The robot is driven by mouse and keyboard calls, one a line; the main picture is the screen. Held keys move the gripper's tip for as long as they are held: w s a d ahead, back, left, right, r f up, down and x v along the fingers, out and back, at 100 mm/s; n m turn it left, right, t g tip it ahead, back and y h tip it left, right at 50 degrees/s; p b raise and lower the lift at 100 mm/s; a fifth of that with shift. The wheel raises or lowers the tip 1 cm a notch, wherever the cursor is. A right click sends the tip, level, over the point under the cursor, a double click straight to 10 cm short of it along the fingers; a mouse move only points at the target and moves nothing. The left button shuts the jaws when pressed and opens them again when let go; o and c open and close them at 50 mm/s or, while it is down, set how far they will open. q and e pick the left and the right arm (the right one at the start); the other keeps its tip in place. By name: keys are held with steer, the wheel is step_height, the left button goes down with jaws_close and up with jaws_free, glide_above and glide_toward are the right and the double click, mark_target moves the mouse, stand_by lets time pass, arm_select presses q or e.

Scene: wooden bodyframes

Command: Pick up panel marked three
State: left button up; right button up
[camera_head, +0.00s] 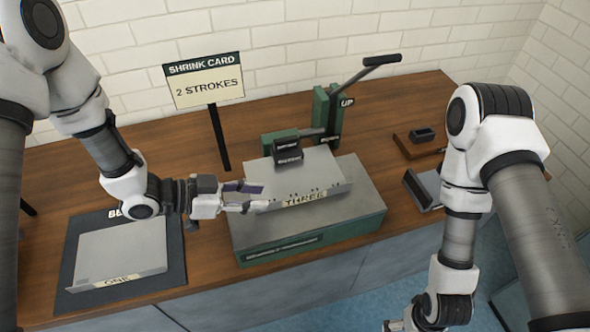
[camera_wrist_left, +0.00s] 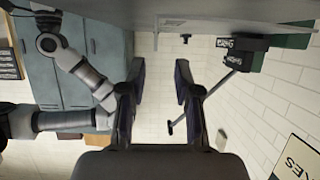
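The panel marked THREE (camera_head: 318,178) is a light grey plate with a raised lip and a cream label on its front. It lies on the grey top of a green-fronted machine (camera_head: 362,205). My left gripper (camera_head: 250,196) is open at the panel's left front corner, its two fingers apart with nothing held. In the left wrist view the open fingers (camera_wrist_left: 159,68) point toward the panel's edge (camera_wrist_left: 225,20); whether they touch it I cannot tell. My right arm hangs at the right, and its gripper's fingers are cut off below the head view.
A panel marked ONE (camera_head: 122,250) lies on a dark mat (camera_head: 73,262) at the left. A shrink card sign (camera_head: 205,82) stands behind. A green lever tool (camera_head: 325,108) with a black jaw (camera_head: 288,153) is close over the panel's back. Small blocks (camera_head: 422,135) lie right.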

arm_select(q)
steer(key=x, duration=0.1)
steer(key=p+x, duration=0.1)
steer(key=x, duration=0.3)
steer(key=shift+s+d+f+p, duration=0.15)
steer(key=shift+f+p, duration=0.15)
steer(key=shift+f, duration=0.05)
steer(key=shift+d+f, duration=0.2)
steer(key=shift+d, duration=0.2)
jaws_close()
